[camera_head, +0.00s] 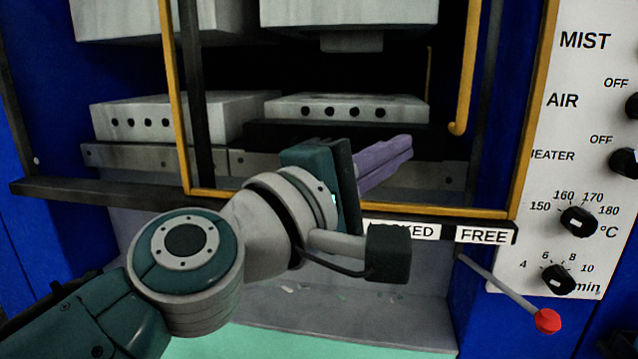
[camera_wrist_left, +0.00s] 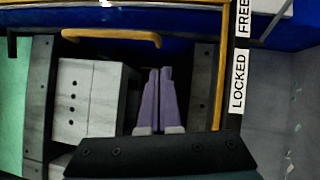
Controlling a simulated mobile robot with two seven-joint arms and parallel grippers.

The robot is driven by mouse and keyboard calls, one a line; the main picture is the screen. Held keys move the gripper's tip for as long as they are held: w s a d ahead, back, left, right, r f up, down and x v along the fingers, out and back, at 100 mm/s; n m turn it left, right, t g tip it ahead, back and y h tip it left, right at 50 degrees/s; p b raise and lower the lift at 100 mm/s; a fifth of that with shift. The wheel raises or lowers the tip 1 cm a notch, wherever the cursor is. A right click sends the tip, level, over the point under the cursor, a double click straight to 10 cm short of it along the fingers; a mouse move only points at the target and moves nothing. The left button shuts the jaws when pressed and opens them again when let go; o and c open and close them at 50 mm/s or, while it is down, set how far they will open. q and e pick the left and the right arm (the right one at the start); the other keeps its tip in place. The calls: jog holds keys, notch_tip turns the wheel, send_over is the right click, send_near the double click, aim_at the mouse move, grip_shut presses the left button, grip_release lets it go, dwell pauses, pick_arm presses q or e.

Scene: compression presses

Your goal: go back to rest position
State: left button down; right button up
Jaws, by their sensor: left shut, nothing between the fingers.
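My left gripper (camera_head: 385,163) has purple fingers and reaches in front of the press opening, above the lower yellow bar of the frame. Its fingers are shut together with nothing between them. The closed purple fingers also show in the left wrist view (camera_wrist_left: 160,100), pointing at the dark gap beside a grey press block (camera_wrist_left: 87,102). My left arm crosses the lower middle of the head view and hides part of the press front and the label strip. My right gripper is in neither view.
The press has lower blocks (camera_head: 345,108) and a yellow frame (camera_head: 470,75) around its opening. A lever with a red knob (camera_head: 547,320) sticks out below the FREE label (camera_head: 483,236). A control panel with knobs (camera_head: 578,222) stands at the right.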

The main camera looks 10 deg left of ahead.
pick_arm(q)
jog(key=s+a+f+m+g+y+p, duration=0.1)
jog(key=s+a+f+m+g+p, duration=0.1)
jog(key=s+f+m+g, duration=0.5)
jog(key=s+a+m+y+p, duration=0.15)
jog(key=s+m, duration=0.25)
jog(key=s, duration=0.6)
jog(key=s+a+f+m+g+y+p, duration=0.2)
jog(key=s+a+f+g+y, duration=0.15)
jog(key=s+a, duration=0.4)
jog(key=s+a+f+m+g+y+p, duration=0.1)
jog(key=s+a+f+m+g+y, duration=0.1)
jog(key=s+a+y, duration=0.5)
notch_tip(320, 180, up, 37)
jog(key=w+h+p, duration=0.1)
jog(key=h+p, duration=0.1)
jog(key=p, duration=3.5)
jog(key=shift+w+a+r+p, duration=0.2)
jog(key=shift+w+a+p, duration=0.1)
jog(key=shift+w+a, duration=0.1)
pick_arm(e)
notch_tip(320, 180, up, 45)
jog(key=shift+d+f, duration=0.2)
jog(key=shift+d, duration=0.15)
pick_arm(q)
jog(key=shift+f, duration=0.1)
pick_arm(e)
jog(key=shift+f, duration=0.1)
